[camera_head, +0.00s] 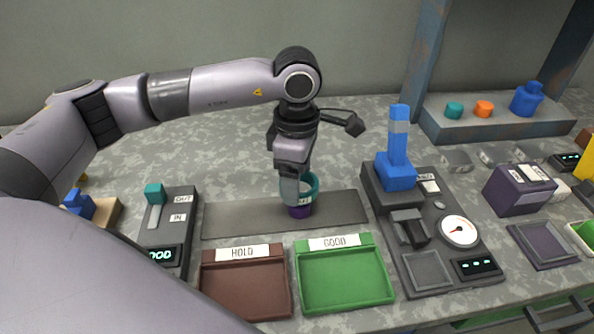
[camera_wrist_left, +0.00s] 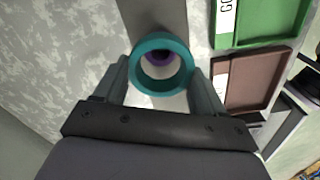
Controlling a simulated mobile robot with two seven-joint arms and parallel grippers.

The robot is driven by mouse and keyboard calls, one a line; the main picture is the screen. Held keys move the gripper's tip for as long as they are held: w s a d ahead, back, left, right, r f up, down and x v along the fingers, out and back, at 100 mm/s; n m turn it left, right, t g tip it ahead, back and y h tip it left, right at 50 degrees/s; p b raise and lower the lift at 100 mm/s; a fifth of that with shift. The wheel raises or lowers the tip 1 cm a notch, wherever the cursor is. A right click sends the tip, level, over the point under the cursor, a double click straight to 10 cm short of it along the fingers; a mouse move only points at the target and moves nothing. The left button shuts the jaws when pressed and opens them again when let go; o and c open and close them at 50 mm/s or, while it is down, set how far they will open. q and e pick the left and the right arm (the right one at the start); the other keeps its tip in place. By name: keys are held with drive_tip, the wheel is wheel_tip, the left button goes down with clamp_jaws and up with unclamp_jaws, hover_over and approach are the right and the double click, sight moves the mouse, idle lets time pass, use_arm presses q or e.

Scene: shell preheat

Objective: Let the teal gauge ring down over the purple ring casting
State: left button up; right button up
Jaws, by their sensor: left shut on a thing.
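My left gripper (camera_head: 291,190) is shut on the teal gauge ring (camera_head: 313,186), pointing down above the grey strip. In the left wrist view, the teal ring (camera_wrist_left: 162,87) sits between the two fingers of the gripper (camera_wrist_left: 161,68). The purple ring casting (camera_head: 300,211) stands on the strip directly below the ring; its lower part shows under the fingers. In the wrist view the purple casting (camera_wrist_left: 157,61) shows through the ring's hole, toward its upper side. The fingers hide part of both, so I cannot tell whether they touch. My right gripper is out of view.
The brown HOLD tray (camera_head: 204,285) and green GOOD tray (camera_head: 345,308) lie in front of the strip (camera_head: 345,207). A lever panel (camera_head: 180,222) stands left. A gauge station (camera_head: 421,240) with a blue post (camera_head: 398,150) stands close on the right.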

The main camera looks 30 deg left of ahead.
use_arm(q)
wheel_tip(320, 180, down, 2)
drive_tip(key=shift+f+b, duration=0.2)
drive_tip(key=shift+b, duration=0.4)
wheel_tip(320, 180, down, 3)
drive_tip(key=b, duration=0.2)
drive_tip(key=shift+b, duration=0.4)
drive_tip(key=shift+f, duration=0.2)
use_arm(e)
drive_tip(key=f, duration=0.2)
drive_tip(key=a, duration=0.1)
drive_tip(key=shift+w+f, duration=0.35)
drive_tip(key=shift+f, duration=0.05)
use_arm(q)
drive_tip(key=shift+b, duration=0.3)
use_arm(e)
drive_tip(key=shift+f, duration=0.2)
use_arm(q)
drive_tip(key=o, duration=1.2)
drive_tip(key=shift+r, duration=0.1)
